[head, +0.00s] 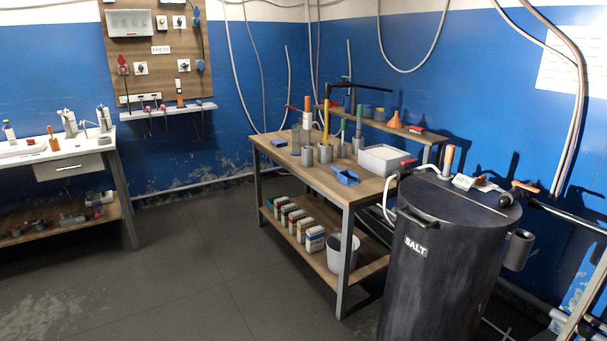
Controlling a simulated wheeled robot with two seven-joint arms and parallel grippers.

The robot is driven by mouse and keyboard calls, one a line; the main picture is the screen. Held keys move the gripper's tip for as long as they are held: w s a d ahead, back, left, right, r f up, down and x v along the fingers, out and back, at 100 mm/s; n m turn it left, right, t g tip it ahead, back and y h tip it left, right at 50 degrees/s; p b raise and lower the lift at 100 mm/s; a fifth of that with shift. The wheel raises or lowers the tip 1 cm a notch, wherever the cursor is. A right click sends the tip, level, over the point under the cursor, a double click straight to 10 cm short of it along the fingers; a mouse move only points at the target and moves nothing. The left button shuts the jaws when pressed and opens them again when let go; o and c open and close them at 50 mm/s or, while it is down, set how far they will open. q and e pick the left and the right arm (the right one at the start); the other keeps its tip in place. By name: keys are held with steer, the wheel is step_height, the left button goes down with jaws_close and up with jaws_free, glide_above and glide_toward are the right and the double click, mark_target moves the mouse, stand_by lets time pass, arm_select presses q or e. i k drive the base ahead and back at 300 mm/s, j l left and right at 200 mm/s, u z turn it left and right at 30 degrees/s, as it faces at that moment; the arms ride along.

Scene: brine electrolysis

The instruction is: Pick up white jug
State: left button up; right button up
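I cannot pick out a white jug for certain. Two pale upright vessels, a left one (68,123) and a right one (104,118), stand on the white-topped table at the left edge of the head view. They are too small to tell whether either is a jug. A white bucket-like container (343,254) sits on the lower shelf of the wooden workbench, partly hidden behind a table leg. Neither of my grippers shows in the view.
A large black drum (428,270) labelled SALT stands at the right front. The dark floor (195,270) between the left table and the workbench is clear.

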mark_target(302, 132)
steer(key=i+j+u, duration=0.25)
steer(key=i, duration=0.55)
steer(key=i+u, duration=0.25)
steer(key=i, duration=0.5)
steer(key=i+z, duration=0.15)
steer(key=i, duration=0.35)
steer(key=i+j+z, duration=0.15)
steer(key=i, duration=0.3)
steer(key=i+j+z, duration=0.15)
steer(key=i, duration=0.35)
steer(key=i+j+z, duration=0.1)
steer(key=i, duration=0.4)
steer(key=j, duration=0.1)
